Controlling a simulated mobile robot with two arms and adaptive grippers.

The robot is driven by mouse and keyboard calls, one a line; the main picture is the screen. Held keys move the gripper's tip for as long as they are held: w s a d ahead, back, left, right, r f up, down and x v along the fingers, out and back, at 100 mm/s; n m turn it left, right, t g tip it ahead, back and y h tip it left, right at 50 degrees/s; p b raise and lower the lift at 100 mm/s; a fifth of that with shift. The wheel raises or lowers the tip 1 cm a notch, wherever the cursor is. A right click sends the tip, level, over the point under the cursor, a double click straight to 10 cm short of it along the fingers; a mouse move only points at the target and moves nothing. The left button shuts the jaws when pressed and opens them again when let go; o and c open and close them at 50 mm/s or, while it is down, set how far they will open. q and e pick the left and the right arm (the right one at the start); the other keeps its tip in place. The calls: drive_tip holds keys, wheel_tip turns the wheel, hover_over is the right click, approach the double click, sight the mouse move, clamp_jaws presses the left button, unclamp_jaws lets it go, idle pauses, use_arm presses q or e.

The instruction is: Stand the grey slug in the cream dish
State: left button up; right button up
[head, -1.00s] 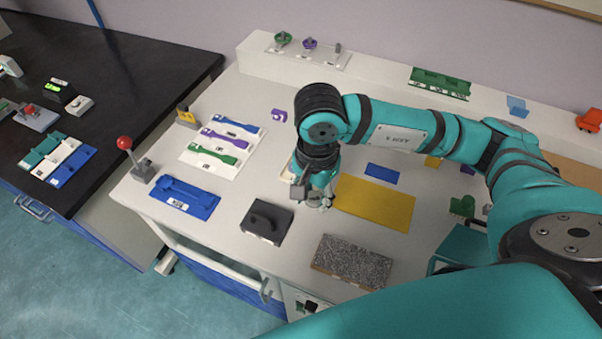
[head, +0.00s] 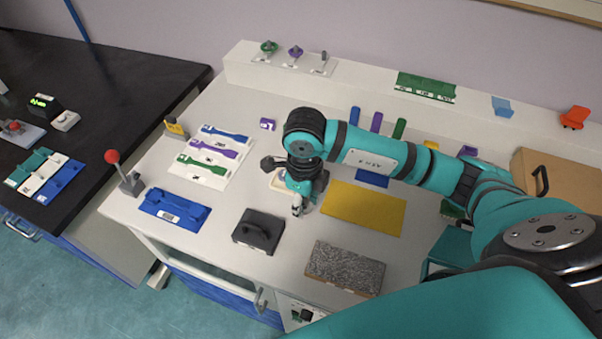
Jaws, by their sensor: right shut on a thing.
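My right gripper (head: 298,204) points down over the middle of the table, just left of the yellow mat. It is shut on a small grey piece (head: 297,211), which looks like the grey slug; the fingers hide most of it. A cream-coloured dish (head: 277,184) shows only in part, behind and left of the gripper; the wrist covers the rest. The held piece is in front of the dish in the picture; its height above the table is hard to tell. My left gripper is not in view.
A yellow mat (head: 365,210) lies right of the gripper. A black block with a handle (head: 258,232) and a speckled slab (head: 345,268) lie nearer the front edge. A blue tray (head: 174,209) and a white board with coloured strips (head: 208,160) are at left.

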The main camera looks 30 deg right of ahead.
drive_tip(key=w+d, duration=0.1)
drive_tip(key=w, duration=0.2)
drive_tip(key=w+d+p, duration=0.1)
drive_tip(key=w+d, duration=0.1)
drive_tip(key=w, duration=0.1)
drive_tip(key=w+d+p, duration=0.1)
drive_tip(key=w, duration=0.1)
drive_tip(key=shift+w+d+f, duration=0.25)
drive_tip(key=shift+w+f, duration=0.15)
drive_tip(key=f+p, duration=0.2)
drive_tip(key=shift+w+d+f, duration=0.15)
drive_tip(key=shift+w+f, duration=0.15)
drive_tip(key=shift+f, duration=0.65)
drive_tip(key=o, duration=0.6)
